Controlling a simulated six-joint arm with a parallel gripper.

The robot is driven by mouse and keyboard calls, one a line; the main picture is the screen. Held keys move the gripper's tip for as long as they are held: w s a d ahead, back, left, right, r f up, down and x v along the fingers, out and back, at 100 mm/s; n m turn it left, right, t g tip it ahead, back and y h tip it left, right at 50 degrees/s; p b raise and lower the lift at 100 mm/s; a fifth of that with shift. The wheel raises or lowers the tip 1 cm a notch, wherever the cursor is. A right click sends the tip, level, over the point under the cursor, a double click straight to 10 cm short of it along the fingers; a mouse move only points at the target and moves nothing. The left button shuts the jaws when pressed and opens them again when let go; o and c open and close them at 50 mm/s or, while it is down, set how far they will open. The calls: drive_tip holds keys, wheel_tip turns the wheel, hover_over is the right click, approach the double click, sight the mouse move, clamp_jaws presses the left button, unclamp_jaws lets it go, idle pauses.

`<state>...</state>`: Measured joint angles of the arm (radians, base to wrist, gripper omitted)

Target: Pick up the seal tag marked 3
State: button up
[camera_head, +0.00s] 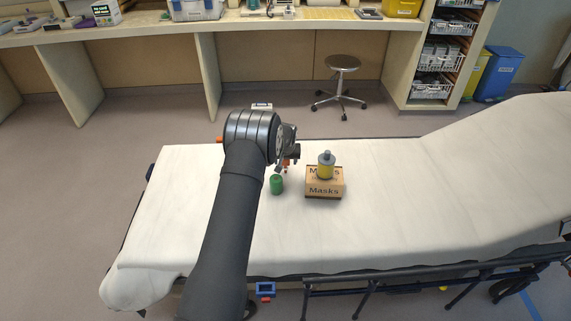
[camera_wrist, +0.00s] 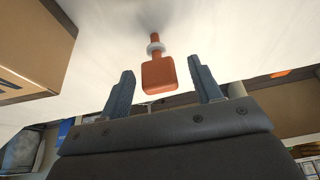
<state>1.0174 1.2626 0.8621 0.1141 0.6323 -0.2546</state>
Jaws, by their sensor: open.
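An orange-red tag (camera_wrist: 158,75) with a flat paddle and a thin stem through a pale ring shows in the wrist view. No number can be read on it. My gripper (camera_wrist: 161,68) is open, and in that view the tag appears between its two fingers with gaps on both sides. In the head view a small part of a red thing (camera_head: 286,163) shows on the stretcher just below my gripper (camera_head: 289,158); it is probably the same tag, mostly hidden.
The white stretcher sheet (camera_head: 400,200) bears a green cylinder (camera_head: 277,185) and a cardboard masks box (camera_head: 324,188), with a yellow-and-grey bottle (camera_head: 326,166) on the box. The box (camera_wrist: 35,45) is close at the wrist view's left. An orange bit (camera_head: 219,140) shows left of my arm.

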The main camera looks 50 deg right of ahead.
drive_tip(key=shift+f, duration=0.1)
drive_tip(key=c, duration=1)
drive_tip(key=shift+c, duration=0.2)
